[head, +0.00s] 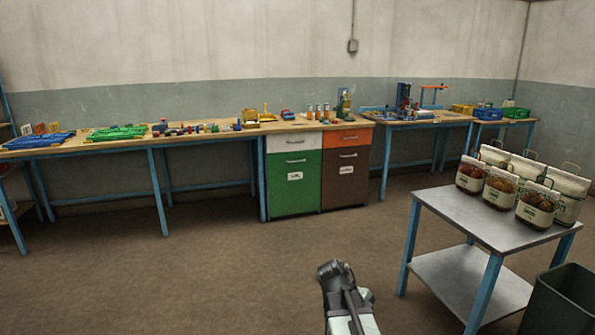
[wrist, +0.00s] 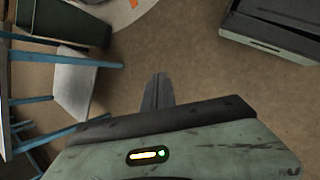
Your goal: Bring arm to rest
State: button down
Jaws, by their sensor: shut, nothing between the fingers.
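My gripper (head: 334,268) is at the bottom middle of the head view, held over bare floor and left of the metal table. In the wrist view my gripper (wrist: 158,80) points out over the brown floor with its fingers together. Nothing is between the fingers, and they touch nothing. The rest of my arm runs out of the bottom of the head view.
A metal-topped table (head: 452,205) with several filled sacks (head: 501,187) stands at the right. A dark bin (head: 562,305) is at the lower right corner. A long workbench (head: 200,138) and a cabinet (head: 293,190) line the back wall. The floor (head: 200,270) between is clear.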

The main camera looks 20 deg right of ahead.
jog(key=w+a+f+m+t+y, duration=0.1)
jog(key=a+f+m+y, duration=0.15)
jog(key=a, duration=0.85)
jog(key=a+f+m+t+y, duration=0.1)
jog(key=a+m+y, duration=0.25)
jog(key=a, duration=0.75)
notch_tip(320, 180, up, 18)
jog(key=p, duration=1.8)
jog(key=shift+w+d+r+p, duration=0.25)
jog(key=shift+w+d+p, duration=0.05)
jog(key=shift+d+p, duration=0.05)
